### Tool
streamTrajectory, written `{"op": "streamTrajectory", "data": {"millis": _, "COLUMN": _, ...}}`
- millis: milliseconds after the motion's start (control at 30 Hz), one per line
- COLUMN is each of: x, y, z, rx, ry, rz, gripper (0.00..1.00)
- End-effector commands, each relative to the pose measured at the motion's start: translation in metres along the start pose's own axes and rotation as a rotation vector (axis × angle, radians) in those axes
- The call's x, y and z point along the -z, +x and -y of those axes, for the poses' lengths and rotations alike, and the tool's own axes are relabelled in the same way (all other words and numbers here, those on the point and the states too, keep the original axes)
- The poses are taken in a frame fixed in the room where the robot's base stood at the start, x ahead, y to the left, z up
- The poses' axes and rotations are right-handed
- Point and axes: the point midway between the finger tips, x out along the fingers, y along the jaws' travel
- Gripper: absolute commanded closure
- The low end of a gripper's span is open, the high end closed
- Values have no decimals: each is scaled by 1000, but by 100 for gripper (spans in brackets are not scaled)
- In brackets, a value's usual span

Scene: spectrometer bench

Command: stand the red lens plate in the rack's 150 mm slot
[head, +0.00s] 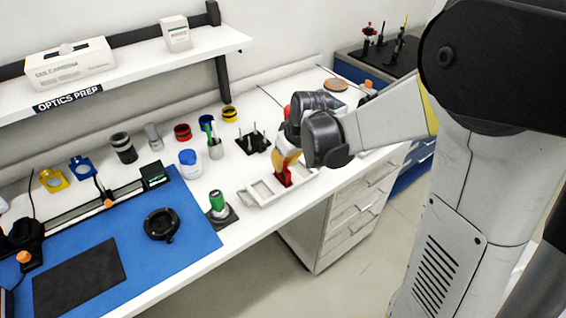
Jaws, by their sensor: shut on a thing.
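The red lens plate (285,178) shows as a small red piece just below my gripper (284,168), partly hidden by it. My gripper points down at the front of the bench and is shut on the plate. The white rack (262,192) lies on the bench's front edge, under and around the plate. The plate's lower end is at the rack's middle. I cannot tell whether it sits in a slot or hangs just above one. The slot marks are too small to read, and my arm covers part of the area behind the rack.
A green-topped post on a dark base (218,206) stands just left of the rack. A black base with pins (254,143) stands behind it. A blue mat (190,225) with a black ring (161,224) lies to the left. A shelf (150,62) overhangs the back.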

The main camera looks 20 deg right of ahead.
Motion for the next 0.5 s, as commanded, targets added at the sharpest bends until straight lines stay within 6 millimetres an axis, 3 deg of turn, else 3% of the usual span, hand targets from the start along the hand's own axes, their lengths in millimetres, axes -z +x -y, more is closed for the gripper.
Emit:
{"op": "streamTrajectory", "data": {"millis": 100, "x": 0, "y": 0, "z": 0, "rx": 0, "ry": 0, "rz": 0, "gripper": 100}}
{"op": "streamTrajectory", "data": {"millis": 133, "x": 0, "y": 0, "z": 0, "rx": 0, "ry": 0, "rz": 0, "gripper": 79}}
{"op": "streamTrajectory", "data": {"millis": 200, "x": 0, "y": 0, "z": 0, "rx": 0, "ry": 0, "rz": 0, "gripper": 67}}
{"op": "streamTrajectory", "data": {"millis": 500, "x": 0, "y": -2, "z": 0, "rx": 0, "ry": 0, "rz": 0, "gripper": 67}}
